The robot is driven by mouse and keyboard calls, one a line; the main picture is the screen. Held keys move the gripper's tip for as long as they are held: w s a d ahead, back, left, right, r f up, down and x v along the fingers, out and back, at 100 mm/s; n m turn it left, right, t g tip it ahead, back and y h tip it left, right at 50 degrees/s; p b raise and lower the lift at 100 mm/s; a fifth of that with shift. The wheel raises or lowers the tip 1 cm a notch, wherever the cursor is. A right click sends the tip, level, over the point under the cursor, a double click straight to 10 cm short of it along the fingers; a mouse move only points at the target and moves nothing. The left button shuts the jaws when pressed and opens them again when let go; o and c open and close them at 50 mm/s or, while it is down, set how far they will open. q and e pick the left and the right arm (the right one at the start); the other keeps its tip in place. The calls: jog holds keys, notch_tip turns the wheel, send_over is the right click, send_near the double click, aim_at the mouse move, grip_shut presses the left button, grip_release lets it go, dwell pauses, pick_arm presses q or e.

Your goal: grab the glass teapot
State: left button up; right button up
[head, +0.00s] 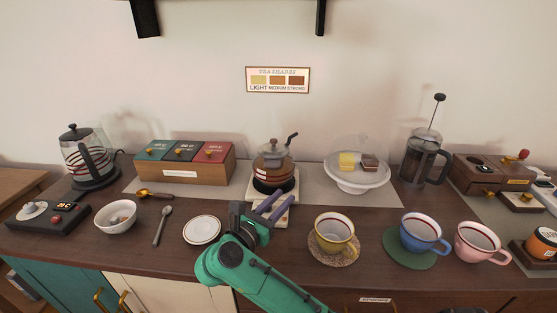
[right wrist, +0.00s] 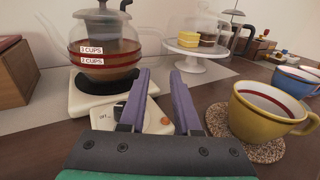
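The glass teapot (head: 274,170) has a grey lid, a dark handle and red bands, and holds brown liquid. In the right wrist view the teapot (right wrist: 108,52) is at upper left, with "3 cups" and "2 cups" labels. My right gripper (head: 281,203) is in front of the scale, its purple fingers apart and pointing toward the back. In the right wrist view the gripper (right wrist: 160,76) is empty, with the teapot beyond and left of its fingers. My left gripper is not in view.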

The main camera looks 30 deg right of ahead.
aim_at(302, 178)
jog(key=x, duration=0.2)
jog(key=p+x, duration=0.1)
jog(key=x, duration=0.1)
jog(key=shift+d+r, duration=0.1)
jog(key=shift+r, duration=0.15)
jog(key=p+x, duration=0.2)
jog(key=x, duration=0.4)
jog(key=shift+d, duration=0.4)
jog(key=shift+d+f, duration=0.1)
grip_shut()
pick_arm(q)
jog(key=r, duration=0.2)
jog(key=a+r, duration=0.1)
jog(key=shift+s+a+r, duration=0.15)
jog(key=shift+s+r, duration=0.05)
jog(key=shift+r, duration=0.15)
pick_arm(e)
jog(key=shift+w, duration=0.1)
